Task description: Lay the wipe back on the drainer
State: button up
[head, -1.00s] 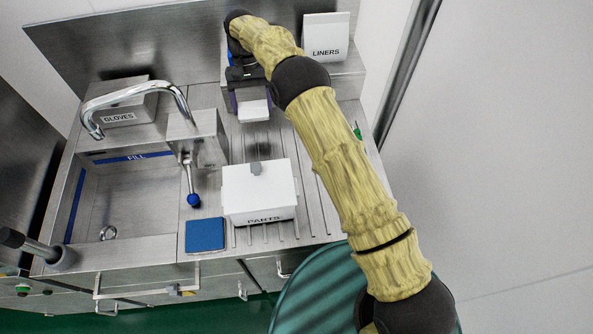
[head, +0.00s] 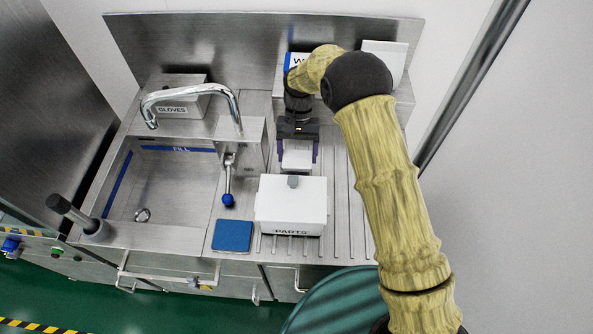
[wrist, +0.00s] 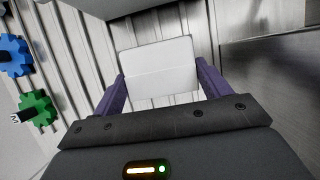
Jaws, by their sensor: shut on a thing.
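My gripper (head: 298,160) points down over the ribbed drainer (head: 352,215), just behind the white PARTS box. It is shut on the white wipe (head: 296,148), a pale folded rectangle between its two purple fingers. In the wrist view the wipe (wrist: 160,68) spans the gap between the fingers (wrist: 162,92), with the drainer's ribs (wrist: 90,45) beyond it. I cannot tell whether the wipe touches the drainer.
The PARTS box (head: 291,208) stands close in front of my gripper. A blue pad (head: 232,236) lies left of it. The lever with a blue knob (head: 228,199) and the basin are to the left. Blue and green gears (wrist: 37,108) lie on the drainer.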

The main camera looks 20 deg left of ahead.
aim_at(297, 166)
jog(key=shift+s+d+f, duration=0.15)
jog(key=shift+s+f, duration=0.15)
jog(key=shift+s, duration=0.2)
jog(key=shift+s+d+f, duration=0.15)
jog(key=shift+s+f, duration=0.1)
jog(key=shift+s, duration=0.25)
jog(key=shift+s+d+f+p, duration=0.2)
jog(key=shift+s+f+p, duration=0.15)
jog(key=shift+s, duration=0.2)
jog(key=shift+s+d+f+p, duration=0.2)
jog(key=shift+s+f+p, duration=0.15)
jog(key=shift+s, duration=0.2)
jog(key=shift+s+f, duration=0.2)
jog(key=shift+f, duration=0.15)
jog(key=shift+f, duration=0.1)
jog(key=o, duration=0.9)
